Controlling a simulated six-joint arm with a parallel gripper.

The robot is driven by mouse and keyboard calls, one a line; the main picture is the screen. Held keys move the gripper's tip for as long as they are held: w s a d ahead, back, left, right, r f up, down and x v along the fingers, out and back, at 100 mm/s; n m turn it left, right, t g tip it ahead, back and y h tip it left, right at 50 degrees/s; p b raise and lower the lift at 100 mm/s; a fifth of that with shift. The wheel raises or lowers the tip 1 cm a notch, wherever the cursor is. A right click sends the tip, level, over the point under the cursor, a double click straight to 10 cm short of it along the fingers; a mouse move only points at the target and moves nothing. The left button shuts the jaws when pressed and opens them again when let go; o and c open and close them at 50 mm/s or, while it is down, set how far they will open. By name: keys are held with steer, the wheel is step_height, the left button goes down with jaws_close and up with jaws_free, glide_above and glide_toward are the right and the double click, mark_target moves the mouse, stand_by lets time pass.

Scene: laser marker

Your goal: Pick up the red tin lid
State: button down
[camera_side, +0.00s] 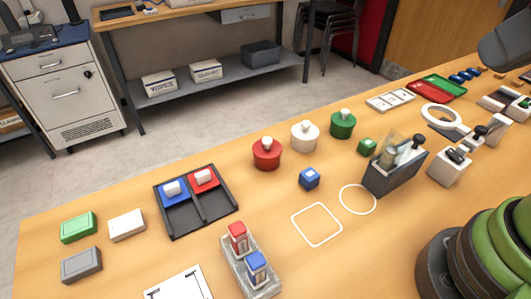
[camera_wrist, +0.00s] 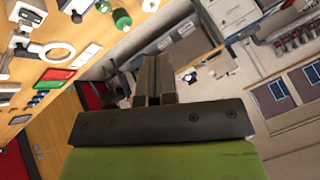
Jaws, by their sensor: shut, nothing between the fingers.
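A round red tin (camera_side: 267,157) stands upright on the wooden bench in the side view, with its red lid (camera_side: 266,146) on top. The lid has a pale knob. My gripper (camera_wrist: 154,62) shows in the wrist view, with its two dark fingers together and nothing between them. It is tilted up and away from the bench, pointing towards the room. It is far from the lid, which I cannot make out in the wrist view. My gripper's fingers do not show in the side view.
A white tin (camera_side: 305,138) and a green tin (camera_side: 342,126) stand right of the red one. A blue cube (camera_side: 309,179) sits in front. A dark divided tray (camera_side: 196,214) lies left, a grey tool holder (camera_side: 395,176) right. Bare bench surrounds the red tin.

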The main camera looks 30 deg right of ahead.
steer(key=shift+c, duration=0.2)
jaws_free()
stand_by(0.3)
steer(key=n+g+h, duration=0.2)
steer(key=n+g, duration=0.4)
steer(key=g, duration=0.1)
glide_above(268, 140)
steer(key=s+d, duration=0.1)
step_height(268, 140, down, 13)
steer(key=shift+n, duration=0.6)
steer(key=f, duration=0.6)
steer(key=a+f, duration=0.1)
steer(key=f, duration=0.2)
steer(key=shift+w+a, duration=0.1)
steer(key=shift+w, duration=0.25)
steer(key=shift+w+f, duration=0.2)
steer(key=shift+f, duration=2.55)
